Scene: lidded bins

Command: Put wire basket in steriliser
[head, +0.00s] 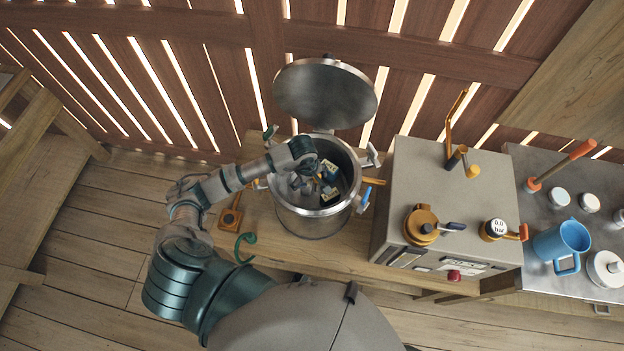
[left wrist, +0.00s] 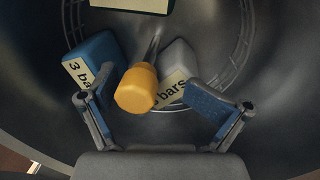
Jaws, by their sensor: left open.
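The steriliser (head: 312,222) is a round steel pot with its round lid (head: 325,93) raised open behind it. My left gripper (head: 308,187) is inside the pot's mouth, open. In the left wrist view, the wire basket (left wrist: 245,35) shows as thin curved wires low inside the pot. It holds a blue block (left wrist: 96,55) and a pale block (left wrist: 178,62) with "3 bars" labels. A yellow knob (left wrist: 136,88) on a metal rod stands between the open fingers (left wrist: 148,98); I cannot tell whether they touch it. My right gripper is out of view.
Clamp levers stand around the pot's rim. A grey box (head: 448,180) with an orange valve (head: 422,225) and gauge (head: 494,229) stands close on the right. Farther right, a metal counter holds a blue jug (head: 562,243). A teal hook (head: 243,246) shows at the bench's front.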

